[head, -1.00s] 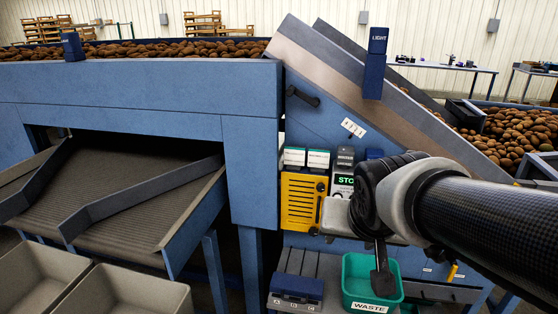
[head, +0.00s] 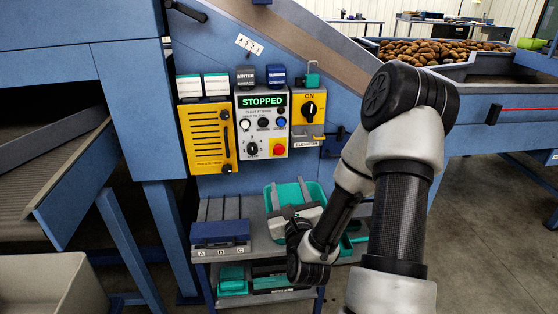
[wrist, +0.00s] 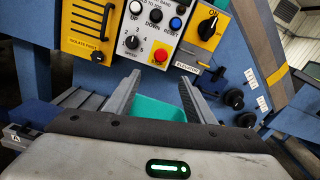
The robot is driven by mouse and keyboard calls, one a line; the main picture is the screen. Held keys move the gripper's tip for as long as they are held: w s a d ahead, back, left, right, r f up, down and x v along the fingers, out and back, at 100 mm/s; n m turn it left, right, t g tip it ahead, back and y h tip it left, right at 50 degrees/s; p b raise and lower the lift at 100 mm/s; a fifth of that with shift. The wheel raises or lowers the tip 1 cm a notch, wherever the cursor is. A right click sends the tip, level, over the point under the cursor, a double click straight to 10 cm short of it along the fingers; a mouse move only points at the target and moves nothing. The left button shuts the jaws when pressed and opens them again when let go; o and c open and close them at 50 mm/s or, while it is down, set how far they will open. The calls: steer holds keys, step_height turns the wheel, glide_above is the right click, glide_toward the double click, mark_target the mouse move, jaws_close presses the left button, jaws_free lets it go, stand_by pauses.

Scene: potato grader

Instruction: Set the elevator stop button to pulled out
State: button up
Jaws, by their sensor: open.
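A red round button (head: 278,149) sits on a yellow patch at the lower right of the grey control panel (head: 243,133), under a green STOPPED display. The red button also shows in the wrist view (wrist: 160,56). Whether it is pushed in or pulled out I cannot tell. An ELEVATOR label (wrist: 188,69) is just right of it, under the yellow switch box. My gripper (wrist: 160,77) is open and empty, its two fingers reaching up toward the panel, with the red button beyond the tips and apart from them. In the head view my gripper is below the panel, over the teal bin.
A yellow slotted box (head: 209,138) hangs left of the panel. A yellow box with a black ON switch (head: 310,108) is on the right. The teal bin (head: 272,196) and a blue lettered block (head: 220,233) sit on a shelf below. Grey floor is open at right.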

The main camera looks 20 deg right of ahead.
mark_target(279, 151)
steer(key=b+x, duration=0.1)
steer(key=x, duration=1.6)
steer(key=shift+w+d, duration=0.1)
steer(key=shift+w, duration=0.05)
